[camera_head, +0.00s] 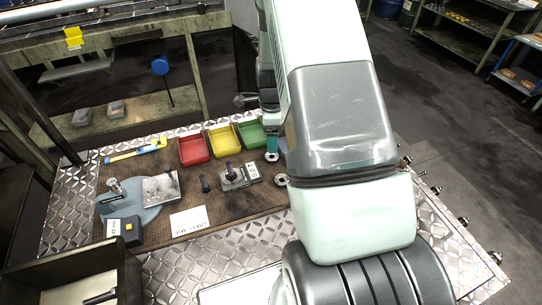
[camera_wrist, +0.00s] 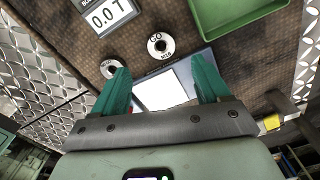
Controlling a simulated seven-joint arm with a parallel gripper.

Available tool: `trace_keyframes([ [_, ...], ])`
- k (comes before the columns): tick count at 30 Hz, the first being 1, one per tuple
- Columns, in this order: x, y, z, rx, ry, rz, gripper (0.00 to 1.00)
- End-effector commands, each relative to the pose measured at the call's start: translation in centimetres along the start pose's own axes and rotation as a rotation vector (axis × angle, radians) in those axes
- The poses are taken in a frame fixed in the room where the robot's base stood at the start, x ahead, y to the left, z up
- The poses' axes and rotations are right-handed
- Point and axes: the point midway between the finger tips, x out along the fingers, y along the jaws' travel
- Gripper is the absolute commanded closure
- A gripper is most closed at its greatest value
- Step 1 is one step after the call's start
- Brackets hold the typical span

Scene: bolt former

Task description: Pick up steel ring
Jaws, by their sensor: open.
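Two steel rings lie flat on the brown mat. One ring (camera_wrist: 150,46) has lettering that reads like "GO" and sits just ahead of my fingers in the wrist view. The other ring (camera_wrist: 104,73) lies to its left, just beyond the left finger. In the head view, one ring (camera_head: 271,157) is by the green bin and one ring (camera_head: 281,185) is nearer, beside my arm. My gripper (camera_wrist: 163,77) is open and empty, its two teal fingers apart above the mat. In the head view a teal finger (camera_head: 272,142) shows above the far ring; the rest is hidden behind my arm.
A green bin (camera_head: 251,135) stands next to yellow (camera_head: 225,141) and red bins (camera_head: 193,149). A gauge with a display (camera_wrist: 107,14) lies near the rings. A blue-grey plate with a white sheet (camera_wrist: 165,88) lies between my fingers in the wrist view.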

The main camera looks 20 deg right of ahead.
Motion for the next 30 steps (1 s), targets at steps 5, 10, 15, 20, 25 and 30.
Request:
trace_keyframes([
  [5,2.4,0.1,0.0,-0.003,0.000,0.003,0.25],
  [10,3.6,0.0,-0.1,-0.001,0.000,0.002,0.25],
  [15,6.3,-0.1,-0.2,-0.003,-0.001,0.003,0.25],
  [20,7.7,-0.2,-0.2,-0.003,0.000,0.001,0.25],
  [25,7.9,-0.2,-0.1,-0.004,0.000,-0.001,0.25],
  [30,7.8,-0.2,-0.1,-0.004,0.000,0.000,0.40],
])
